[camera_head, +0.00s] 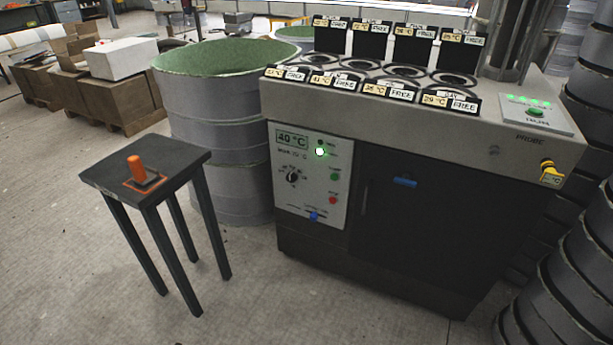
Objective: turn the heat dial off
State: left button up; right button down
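The heat dial (292,177) is a small dark round knob on the white control panel (283,206) at the front left of the grey and black machine (420,215). Its pointer position is too small to read. Above it a display (292,139) reads about 40 °C. A bright green lamp (320,152) glows to the right of the dial, with a dimmer green button (335,177) and a red button (333,200) below. A blue slider (314,216) sits at the panel's bottom. Neither of my grippers shows in the view.
A small black table (190,158) with an orange-handled thing (137,168) on it stands left of the machine. A large grey drum (222,190) stands behind. Stacked grey rings (585,245) are close on the right. The floor (255,300) before the panel is clear.

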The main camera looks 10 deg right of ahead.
aim_at(291, 178)
jog(key=i+l, duration=0.25)
jog(key=i, duration=0.2)
jog(key=i+l, duration=0.25)
jog(key=i, duration=0.15)
jog(key=u, duration=0.05)
